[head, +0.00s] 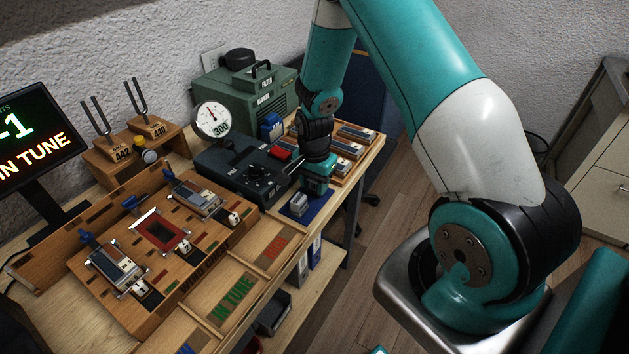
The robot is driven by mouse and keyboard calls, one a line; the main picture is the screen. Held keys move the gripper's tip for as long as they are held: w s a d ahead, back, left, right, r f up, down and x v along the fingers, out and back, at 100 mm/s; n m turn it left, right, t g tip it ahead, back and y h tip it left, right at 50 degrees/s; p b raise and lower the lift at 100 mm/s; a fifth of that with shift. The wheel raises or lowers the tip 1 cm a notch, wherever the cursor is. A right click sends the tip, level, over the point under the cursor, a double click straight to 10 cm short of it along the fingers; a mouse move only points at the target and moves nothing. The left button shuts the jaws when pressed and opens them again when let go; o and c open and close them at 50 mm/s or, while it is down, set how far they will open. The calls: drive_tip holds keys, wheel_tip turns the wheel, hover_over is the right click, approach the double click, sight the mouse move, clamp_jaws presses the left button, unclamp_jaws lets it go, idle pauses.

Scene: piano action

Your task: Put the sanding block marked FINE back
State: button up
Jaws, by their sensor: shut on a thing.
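My gripper (312,188) is low over the blue mat (318,213) at the front right corner of the bench. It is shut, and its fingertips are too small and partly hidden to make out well. A small light-grey block (298,203) shows at the fingertips, over the mat; it seems to be what the gripper holds. I cannot read a FINE marking on it, nor tell whether it touches the mat. A wooden rack (372,152) with several grey-topped blocks (352,134) in it stands behind and right of the gripper, partly hidden by my arm.
A dark control box (240,170) with a red part (281,152) stands close left of my gripper. A dial gauge (212,119) and green case (257,97) stand behind. A wooden work board (183,213), tuning forks (142,97) and a screen (33,135) are left. Open floor (375,235) lies right.

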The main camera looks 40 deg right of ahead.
drive_tip(key=shift+f, duration=0.1)
drive_tip(key=shift+f, duration=0.15)
drive_tip(key=o, duration=1)
drive_tip(key=shift+c, duration=0.2)
drive_tip(key=shift+r, duration=0.2)
wheel_tip(320, 180, up, 12)
drive_tip(key=b, duration=0.2)
drive_tip(key=s+a+r+n+y, duration=0.1)
drive_tip(key=s+a+r+n, duration=0.3)
drive_tip(key=a+r+n, duration=0.4)
drive_tip(key=s+a+r+n+y, duration=0.1)
drive_tip(key=s+a+r+n, duration=0.3)
drive_tip(key=s, duration=0.5)
drive_tip(key=s+a+r+n+y, duration=0.2)
drive_tip(key=s+a+r+n, duration=0.1)
drive_tip(key=s+a+n, duration=0.6)
drive_tip(key=shift+a+r, duration=0.35)
drive_tip(key=shift+a, duration=0.1)
